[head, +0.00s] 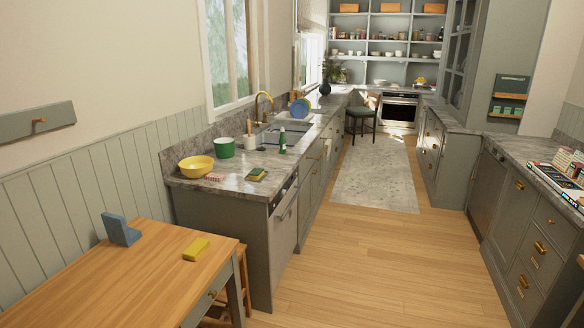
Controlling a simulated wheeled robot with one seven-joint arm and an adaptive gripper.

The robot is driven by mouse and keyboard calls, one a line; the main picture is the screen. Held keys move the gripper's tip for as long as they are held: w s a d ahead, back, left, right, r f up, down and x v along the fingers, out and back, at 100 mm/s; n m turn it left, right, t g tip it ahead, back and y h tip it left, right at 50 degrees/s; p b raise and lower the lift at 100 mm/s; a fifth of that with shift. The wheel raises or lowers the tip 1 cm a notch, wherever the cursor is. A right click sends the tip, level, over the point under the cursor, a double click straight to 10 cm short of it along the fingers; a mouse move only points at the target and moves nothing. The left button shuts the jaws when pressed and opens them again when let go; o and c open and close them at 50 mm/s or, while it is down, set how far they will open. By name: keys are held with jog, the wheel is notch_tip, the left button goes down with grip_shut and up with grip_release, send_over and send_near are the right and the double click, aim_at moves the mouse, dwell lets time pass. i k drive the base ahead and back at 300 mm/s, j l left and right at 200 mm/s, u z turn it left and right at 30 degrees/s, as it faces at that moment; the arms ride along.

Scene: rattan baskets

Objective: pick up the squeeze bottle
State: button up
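A small dark green bottle (283,141), which looks like the squeeze bottle, stands upright on the grey marble counter (230,170) along the left wall. It is near the counter's front edge, just in front of the sink (285,131). It is small in the picture, so its cap and label are hard to make out. My gripper is not in view, and nothing touches the bottle.
A white holder (250,142), green pot (225,147), yellow bowl (196,166) and sponges (257,174) share the counter. A wooden table (130,270) with a blue block (121,230) and yellow block (196,249) stands nearer.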

aim_at(282, 141)
jog(key=i, duration=2.2)
jog(key=i+z, duration=0.1)
jog(key=i, duration=0.4)
jog(key=i+j+z, duration=0.15)
jog(key=i, duration=0.4)
jog(key=i+j+z, duration=0.1)
jog(key=i, duration=0.4)
jog(key=i+j+z, duration=0.1)
jog(key=i, duration=0.4)
jog(key=j, duration=0.1)
